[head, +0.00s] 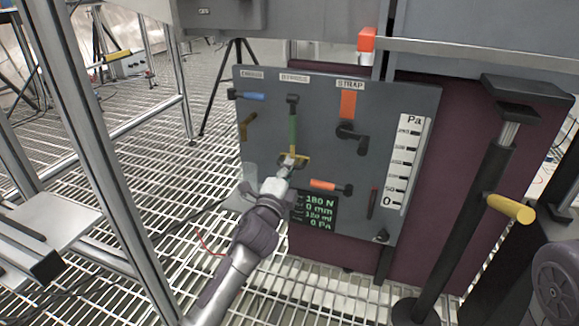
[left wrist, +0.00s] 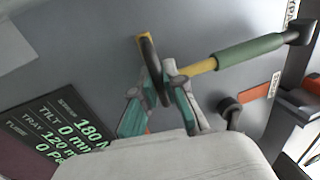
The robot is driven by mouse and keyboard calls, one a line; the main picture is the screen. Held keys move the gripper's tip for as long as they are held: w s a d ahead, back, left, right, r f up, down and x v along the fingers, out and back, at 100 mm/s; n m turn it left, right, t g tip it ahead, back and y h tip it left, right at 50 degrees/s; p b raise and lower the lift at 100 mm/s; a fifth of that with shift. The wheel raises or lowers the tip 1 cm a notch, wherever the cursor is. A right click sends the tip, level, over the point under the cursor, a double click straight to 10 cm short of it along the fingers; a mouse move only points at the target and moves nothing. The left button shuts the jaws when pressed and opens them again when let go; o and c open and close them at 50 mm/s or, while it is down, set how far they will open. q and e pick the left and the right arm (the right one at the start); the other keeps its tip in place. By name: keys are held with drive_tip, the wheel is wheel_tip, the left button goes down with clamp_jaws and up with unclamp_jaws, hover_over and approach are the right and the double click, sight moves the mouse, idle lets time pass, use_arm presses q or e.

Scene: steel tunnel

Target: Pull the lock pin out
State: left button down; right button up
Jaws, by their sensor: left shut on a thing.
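The lock pin shows in the left wrist view as a dark ring (left wrist: 150,66) in front of the grey panel, beside yellow parts. A lever with a green sleeve (left wrist: 248,54) has its yellow lower end close to the ring. In the head view this green lever (head: 292,128) hangs upright on the panel. My left gripper (head: 289,166) is at its lower end. In the left wrist view my left gripper (left wrist: 162,98) has its fingers on either side of the ring, shut on it. The pin's shaft is not clearly visible. My right gripper is not in view.
The grey panel (head: 390,105) also carries a blue handle (head: 248,96), a black crank (head: 350,132), an orange-gripped lever (head: 328,186) and a readout (head: 316,212). A black post with a yellow handle (head: 510,208) stands at right. A metal frame post (head: 95,130) stands at left.

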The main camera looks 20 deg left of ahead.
use_arm(q)
wheel_tip(320, 180, down, 4)
drive_tip(key=shift+r+b, duration=0.25)
drive_tip(key=shift+b, duration=0.75)
drive_tip(key=c, duration=1.2)
unclamp_jaws()
drive_tip(key=shift+f, duration=0.1)
drive_tip(key=shift+r, duration=0.2)
